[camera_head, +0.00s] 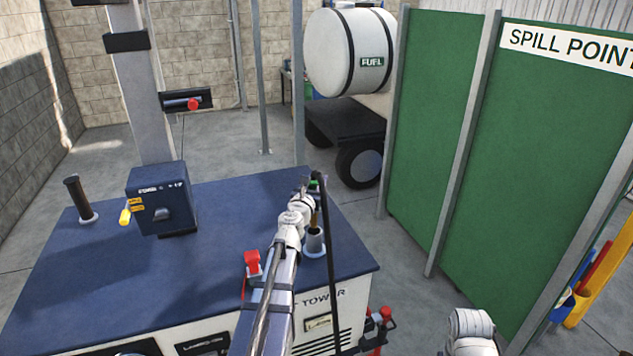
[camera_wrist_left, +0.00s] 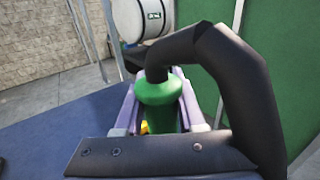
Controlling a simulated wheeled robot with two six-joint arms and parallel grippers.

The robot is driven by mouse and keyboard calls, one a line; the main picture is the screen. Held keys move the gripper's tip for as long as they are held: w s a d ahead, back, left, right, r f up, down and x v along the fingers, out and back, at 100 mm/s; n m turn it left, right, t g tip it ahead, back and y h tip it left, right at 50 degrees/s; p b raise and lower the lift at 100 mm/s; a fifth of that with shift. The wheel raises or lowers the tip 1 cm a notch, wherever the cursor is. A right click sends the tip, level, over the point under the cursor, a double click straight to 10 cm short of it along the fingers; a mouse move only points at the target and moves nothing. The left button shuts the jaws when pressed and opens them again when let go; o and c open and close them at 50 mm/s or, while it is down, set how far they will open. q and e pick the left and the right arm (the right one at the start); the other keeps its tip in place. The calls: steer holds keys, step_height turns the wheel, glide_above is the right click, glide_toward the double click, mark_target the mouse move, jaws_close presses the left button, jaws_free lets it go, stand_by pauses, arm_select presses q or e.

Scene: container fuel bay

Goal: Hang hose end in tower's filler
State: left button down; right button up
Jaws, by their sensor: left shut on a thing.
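My left gripper (camera_head: 308,190) is shut on the green hose end (camera_head: 315,184), above the right part of the blue tower top (camera_head: 225,220). In the left wrist view, the green hose end (camera_wrist_left: 160,100) sits between the fingers, and its black hose (camera_wrist_left: 250,90) bends over to the right and down. The filler (camera_head: 315,241), a short grey neck with a pale flange, stands on the tower top right below the gripper. A yellowish spout points down at it. I cannot tell whether its tip is inside the neck. My right gripper is out of view.
The tower top also bears a dark blue box (camera_head: 160,200), a brown pipe (camera_head: 77,198) and a red piece (camera_head: 252,262). The black hose hangs down the tower's right front. Green panels (camera_head: 440,120) stand to the right. A white fuel tank (camera_head: 345,50) is behind.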

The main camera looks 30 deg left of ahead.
arm_select(q)
steer(key=shift+f+b, duration=0.3)
steer(key=shift+f, duration=0.05)
stand_by(0.3)
steer(key=shift+f+b, duration=0.35)
steer(key=shift+f, duration=0.05)
steer(key=shift+f+b, duration=0.25)
steer(key=shift+b, duration=0.05)
stand_by(0.3)
steer(key=shift+f+b, duration=1.7)
steer(key=shift+f, duration=0.05)
steer(key=shift+f+b, duration=1.35)
steer(key=shift+b, duration=0.05)
steer(key=shift+c, duration=2.1)
jaws_free()
